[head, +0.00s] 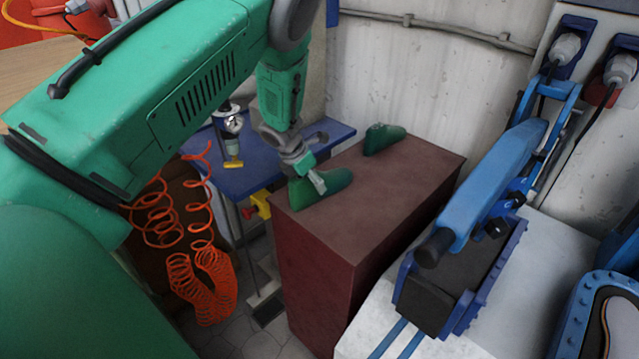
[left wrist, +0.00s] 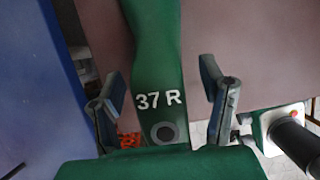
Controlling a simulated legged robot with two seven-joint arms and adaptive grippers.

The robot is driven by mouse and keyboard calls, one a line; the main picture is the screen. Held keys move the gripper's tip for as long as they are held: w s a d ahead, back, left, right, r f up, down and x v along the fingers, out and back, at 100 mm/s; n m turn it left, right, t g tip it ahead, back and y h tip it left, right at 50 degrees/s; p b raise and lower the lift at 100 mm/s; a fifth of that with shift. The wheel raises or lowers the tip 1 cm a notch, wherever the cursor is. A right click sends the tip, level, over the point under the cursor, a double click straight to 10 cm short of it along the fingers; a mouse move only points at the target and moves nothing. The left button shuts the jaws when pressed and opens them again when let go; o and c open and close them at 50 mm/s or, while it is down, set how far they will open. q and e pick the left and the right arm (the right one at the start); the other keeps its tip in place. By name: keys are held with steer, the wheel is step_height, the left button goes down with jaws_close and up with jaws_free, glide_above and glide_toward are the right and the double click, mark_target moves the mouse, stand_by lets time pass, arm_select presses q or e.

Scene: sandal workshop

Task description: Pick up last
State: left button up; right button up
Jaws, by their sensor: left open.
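A green last (head: 326,187) lies on the near left part of the brown cabinet's top (head: 400,190). In the left wrist view the last (left wrist: 155,65) is marked "37 R" and has a round dark hole near its close end. My left gripper (head: 308,176) is above the near end of this last. Its two fingers (left wrist: 166,95) stand apart, one on each side of the last, with visible gaps. A second green last (head: 383,138) lies farther back on the cabinet. My right gripper is not in view.
A blue table (head: 225,178) stands behind and left of the cabinet, with a yellow-tipped tool (head: 232,145). Orange coiled hoses (head: 205,275) hang at the left. A blue press (head: 490,190) stands to the right. The cabinet top between the lasts is clear.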

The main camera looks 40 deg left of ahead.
arm_select(q)
steer(key=shift+x, duration=1)
steer(key=shift+r, duration=0.2)
steer(key=shift+c, duration=0.8)
steer(key=shift+d, duration=0.15)
steer(key=c, duration=1)
steer(key=shift+c, duration=0.2)
